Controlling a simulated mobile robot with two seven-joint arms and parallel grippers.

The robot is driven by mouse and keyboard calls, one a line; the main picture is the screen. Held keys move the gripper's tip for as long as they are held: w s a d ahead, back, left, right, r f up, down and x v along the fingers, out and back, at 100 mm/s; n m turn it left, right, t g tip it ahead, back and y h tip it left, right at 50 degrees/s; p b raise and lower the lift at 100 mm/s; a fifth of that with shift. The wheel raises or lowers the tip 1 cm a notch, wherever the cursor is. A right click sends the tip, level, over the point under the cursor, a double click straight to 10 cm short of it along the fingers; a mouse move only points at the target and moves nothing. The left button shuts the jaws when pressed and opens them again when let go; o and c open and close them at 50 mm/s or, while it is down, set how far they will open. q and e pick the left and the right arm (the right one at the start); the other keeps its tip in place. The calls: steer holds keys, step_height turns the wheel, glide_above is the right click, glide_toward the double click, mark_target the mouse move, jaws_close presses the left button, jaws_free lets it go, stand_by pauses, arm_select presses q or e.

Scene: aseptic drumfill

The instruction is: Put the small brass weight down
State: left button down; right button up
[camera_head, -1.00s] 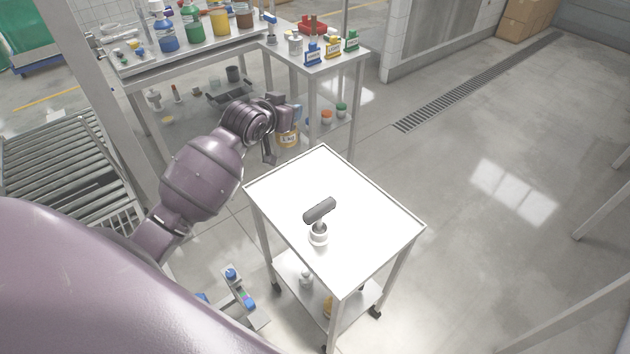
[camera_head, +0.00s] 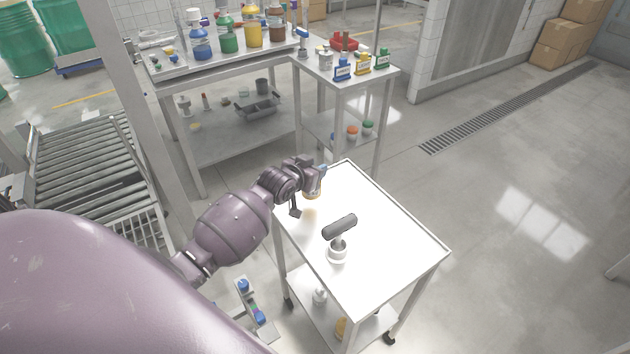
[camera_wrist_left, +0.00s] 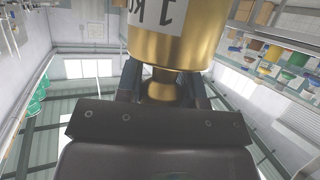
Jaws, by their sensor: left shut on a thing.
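The small brass weight (camera_wrist_left: 178,38) fills the top middle of the left wrist view, its white label partly showing and its narrow neck between the fingers. My left gripper (camera_wrist_left: 160,85) is shut on that neck. In the head view my left gripper (camera_head: 314,172) is over the far left corner of the white-topped cart (camera_head: 390,235). My right gripper is not in view.
The cart top's right side is clear. Behind stand a side table (camera_head: 345,75) with small labelled blocks and a bench (camera_head: 220,62) with coloured bottles.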

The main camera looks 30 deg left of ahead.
arm_select(q)
steer(key=shift+f+b, duration=0.4)
steer(key=shift+f, duration=1.65)
steer(key=c, duration=0.8)
jaws_free()
steer(key=shift+f, duration=0.1)
steer(key=shift+o, duration=0.2)
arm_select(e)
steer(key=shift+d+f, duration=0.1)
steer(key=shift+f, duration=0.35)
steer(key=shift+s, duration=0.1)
